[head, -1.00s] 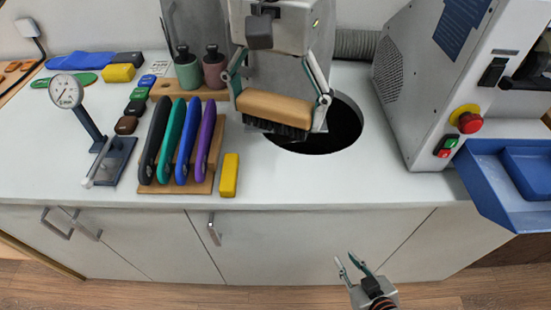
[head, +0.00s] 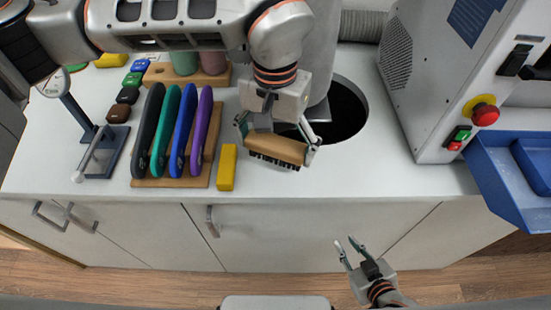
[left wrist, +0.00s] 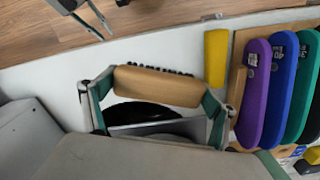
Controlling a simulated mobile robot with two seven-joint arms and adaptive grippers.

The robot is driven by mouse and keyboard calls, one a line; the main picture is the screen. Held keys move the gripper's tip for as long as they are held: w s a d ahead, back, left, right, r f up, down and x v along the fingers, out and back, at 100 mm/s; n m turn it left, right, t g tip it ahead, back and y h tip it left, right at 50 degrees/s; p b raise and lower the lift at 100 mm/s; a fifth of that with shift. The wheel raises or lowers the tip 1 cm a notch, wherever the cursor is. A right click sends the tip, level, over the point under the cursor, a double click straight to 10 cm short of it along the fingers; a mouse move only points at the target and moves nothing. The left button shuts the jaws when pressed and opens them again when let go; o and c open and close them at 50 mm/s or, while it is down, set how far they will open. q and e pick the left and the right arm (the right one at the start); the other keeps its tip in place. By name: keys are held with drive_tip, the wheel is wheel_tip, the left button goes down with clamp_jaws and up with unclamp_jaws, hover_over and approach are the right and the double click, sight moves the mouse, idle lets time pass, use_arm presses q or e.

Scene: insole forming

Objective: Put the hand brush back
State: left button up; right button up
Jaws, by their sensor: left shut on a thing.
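The hand brush has a tan wooden back (head: 277,149) and black bristles that point down towards the white counter. My left gripper (head: 277,144) is shut on it, with one finger at each end. The brush is in front of the round dark hole; I cannot tell whether the bristles touch the counter. In the left wrist view the brush (left wrist: 158,86) lies between the two fingers, its bristles showing along the far edge. My right gripper (head: 354,253) is open and empty, low in front of the cabinet.
A yellow block (head: 227,167) lies just left of the brush, beside a wooden board with black, green, blue and purple insoles (head: 206,125). The round hole (head: 350,112) is behind. A grey machine (head: 425,80) and blue tray (head: 500,175) stand right. Counter right of the brush is clear.

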sight(276, 161)
use_arm(q)
drive_tip(key=shift+f, duration=2.35)
drive_tip(key=shift+f, duration=0.15)
drive_tip(key=o, duration=1.3)
drive_tip(key=shift+r, duration=0.2)
wheel_tip(276, 161, up, 12)
